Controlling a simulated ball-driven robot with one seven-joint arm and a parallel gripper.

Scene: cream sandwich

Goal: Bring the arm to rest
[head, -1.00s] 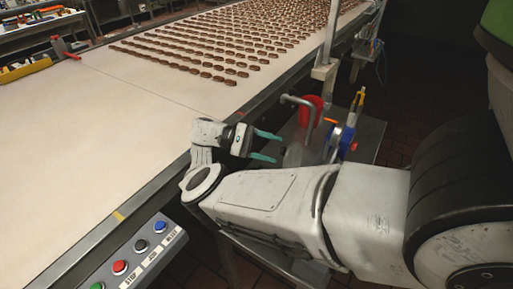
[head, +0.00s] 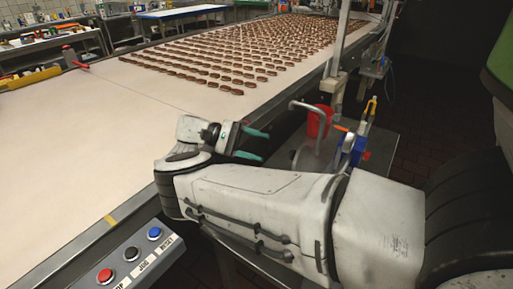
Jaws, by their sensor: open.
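My gripper (head: 258,145) shows in the head view near the middle, beside the right edge of the conveyor belt (head: 130,140). Its two teal fingers are apart, with nothing seen between them, and they point right. My arm (head: 260,200) is folded, its pale links running from the lower right to the wrist beside the belt.
Rows of brown sandwich biscuits (head: 225,62) lie on the far belt. A steel side table (head: 385,150) with a red container (head: 319,120) and a blue tool (head: 352,148) stands right of my gripper. A button panel (head: 130,253) is at the lower left.

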